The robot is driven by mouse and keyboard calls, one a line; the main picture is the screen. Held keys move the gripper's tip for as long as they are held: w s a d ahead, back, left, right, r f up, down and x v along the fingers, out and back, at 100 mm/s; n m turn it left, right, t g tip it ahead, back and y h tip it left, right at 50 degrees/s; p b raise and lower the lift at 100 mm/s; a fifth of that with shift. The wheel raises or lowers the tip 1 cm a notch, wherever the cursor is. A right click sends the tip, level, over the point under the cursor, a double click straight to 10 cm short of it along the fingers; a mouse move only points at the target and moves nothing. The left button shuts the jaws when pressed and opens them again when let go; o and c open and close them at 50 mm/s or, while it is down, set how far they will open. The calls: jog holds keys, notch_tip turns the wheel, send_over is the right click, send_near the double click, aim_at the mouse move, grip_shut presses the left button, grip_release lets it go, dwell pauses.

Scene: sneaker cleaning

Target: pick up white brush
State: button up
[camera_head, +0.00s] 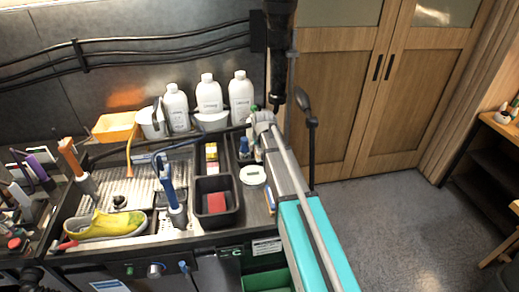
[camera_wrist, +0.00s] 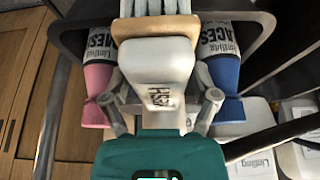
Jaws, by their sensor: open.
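In the wrist view a white brush (camera_wrist: 160,62) with dark lettering, a tan band and pale bristles at the top fills the middle. My gripper (camera_wrist: 160,98) has its two grey fingers apart, one on each side of the white brush body. The brush's lower end is hidden behind the teal body of my gripper. I cannot tell whether the fingers touch it. I cannot clearly make out the brush or my gripper in the head view.
A pink-and-white container (camera_wrist: 97,75) and a blue-and-white one (camera_wrist: 224,80) flank the brush closely. In the head view a yellow shoe (camera_head: 105,224) lies at the sink, with a blue-handled brush (camera_head: 167,180), white bottles (camera_head: 209,93) and a black bin (camera_head: 234,187) nearby. Open floor lies right.

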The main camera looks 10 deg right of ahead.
jog(key=shift+f, duration=0.25)
dwell(0.3)
jog(key=c, duration=0.9)
jog(key=shift+c, duration=0.2)
jog(key=shift+r, duration=0.15)
jog(key=shift+s+r+p, duration=0.25)
jog(key=shift+r+p, duration=0.35)
jog(key=shift+r, duration=0.1)
notch_tip(320, 180, up, 6)
jog(key=p, duration=0.5)
jog(key=shift+f+p, duration=0.1)
jog(key=shift+p, duration=0.3)
jog(key=shift+s+r, duration=0.25)
jog(key=s, duration=1.9)
jog(key=shift+f, duration=0.25)
